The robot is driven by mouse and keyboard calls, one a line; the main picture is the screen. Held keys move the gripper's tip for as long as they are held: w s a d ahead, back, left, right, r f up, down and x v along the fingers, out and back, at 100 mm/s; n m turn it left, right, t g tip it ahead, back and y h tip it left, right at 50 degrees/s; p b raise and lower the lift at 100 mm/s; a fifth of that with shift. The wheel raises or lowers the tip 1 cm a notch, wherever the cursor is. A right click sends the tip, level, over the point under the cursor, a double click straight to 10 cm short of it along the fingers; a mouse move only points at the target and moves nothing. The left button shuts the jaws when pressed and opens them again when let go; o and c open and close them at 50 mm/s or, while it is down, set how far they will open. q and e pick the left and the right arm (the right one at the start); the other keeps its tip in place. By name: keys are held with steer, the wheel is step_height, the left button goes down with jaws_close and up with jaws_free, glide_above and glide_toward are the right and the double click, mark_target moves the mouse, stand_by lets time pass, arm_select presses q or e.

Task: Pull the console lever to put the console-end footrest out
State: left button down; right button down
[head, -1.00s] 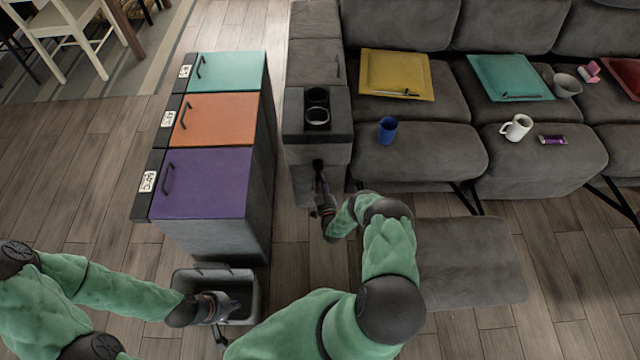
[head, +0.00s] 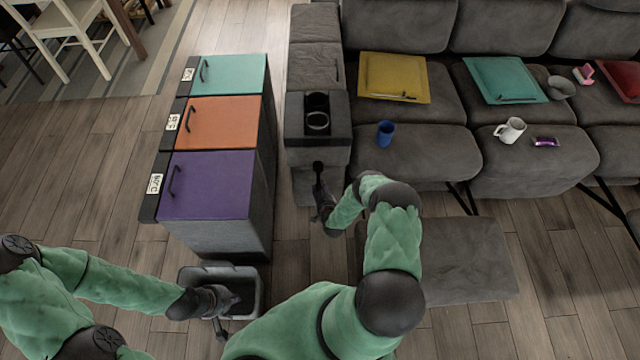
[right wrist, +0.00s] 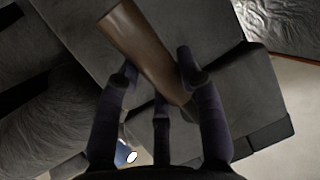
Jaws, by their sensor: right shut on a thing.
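The console (head: 318,150) stands at the left end of the grey sofa, with a dark lever (head: 318,178) at its front. My right gripper (head: 323,203) is at the lever. In the right wrist view, the brown lever handle (right wrist: 140,45) lies slanted between the fingers of my right gripper (right wrist: 160,85), shut on it. A grey padded slab (head: 470,262) lies low in front of the console-end seat, partly behind my right arm; I cannot tell whether it joins the sofa. My left gripper (head: 222,305) is over a grey bin, its fingers unclear.
A cabinet with teal, orange and purple (head: 207,185) lids stands left of the console. The grey bin (head: 258,285) is in front of it. A blue cup (head: 386,133), a white mug (head: 511,130) and cushions rest on the sofa. Bare floor lies between cabinet and console.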

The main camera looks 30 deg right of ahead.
steer(key=shift+s+a+r+g+y+p, duration=0.4)
steer(key=shift+s+r+g+p, duration=0.2)
steer(key=shift+g+p, duration=0.35)
steer(key=c, duration=0.8)
jaws_free()
steer(key=shift+o, duration=0.2)
steer(key=shift+s, duration=0.1)
steer(key=v, duration=1.1)
steer(key=shift+s+r, duration=0.25)
steer(key=shift+r, duration=0.05)
steer(key=shift+a, duration=0.1)
